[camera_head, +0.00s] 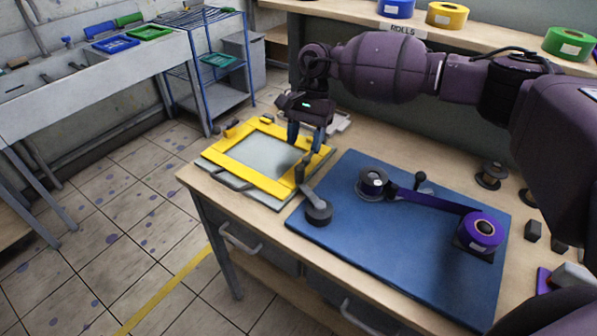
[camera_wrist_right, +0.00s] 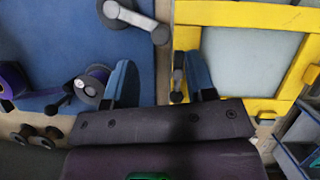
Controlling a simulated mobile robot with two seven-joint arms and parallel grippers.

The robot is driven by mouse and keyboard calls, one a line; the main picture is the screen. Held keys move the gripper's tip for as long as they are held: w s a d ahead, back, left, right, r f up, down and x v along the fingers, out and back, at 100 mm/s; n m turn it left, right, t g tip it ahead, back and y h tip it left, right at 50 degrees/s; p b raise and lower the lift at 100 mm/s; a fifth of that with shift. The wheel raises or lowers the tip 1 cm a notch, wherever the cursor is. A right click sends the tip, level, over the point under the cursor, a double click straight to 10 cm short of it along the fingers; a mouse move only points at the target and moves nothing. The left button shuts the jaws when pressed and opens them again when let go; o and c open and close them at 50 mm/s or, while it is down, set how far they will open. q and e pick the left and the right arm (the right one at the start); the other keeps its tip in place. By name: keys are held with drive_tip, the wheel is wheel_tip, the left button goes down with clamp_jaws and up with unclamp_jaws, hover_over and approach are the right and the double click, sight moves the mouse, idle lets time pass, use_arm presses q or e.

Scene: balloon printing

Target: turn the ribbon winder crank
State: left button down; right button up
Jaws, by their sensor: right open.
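The ribbon winder's crank (camera_head: 318,211) sits at the left edge of the blue board (camera_head: 340,243), with a round dark hub and a grey arm reaching up-left to an upright handle. The crank also shows at the top of the right wrist view (camera_wrist_right: 136,20). My right gripper (camera_head: 305,140) is open and empty, fingers down, just beyond the crank handle; its fingers also show in the wrist view (camera_wrist_right: 160,82). I cannot tell whether they touch anything. A dark spool (camera_head: 373,182) is joined by purple ribbon (camera_head: 436,201) to a purple roll (camera_head: 483,229). My left gripper is not in view.
A yellow screen frame (camera_head: 236,174) lies left of the board, near the gripper. A grey bar with a black end (camera_wrist_right: 178,78) lies between the fingers' outlines. Dark spools (camera_head: 491,175) stand at right. A shelf (camera_head: 340,13) with coloured rolls runs behind.

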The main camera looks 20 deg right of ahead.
sight(300, 166)
drive_tip(key=p+x, duration=0.1)
drive_tip(key=x, duration=0.7)
drive_tip(key=shift+s+a+f, duration=0.15)
drive_tip(key=shift+f, duration=0.2)
clamp_jaws()
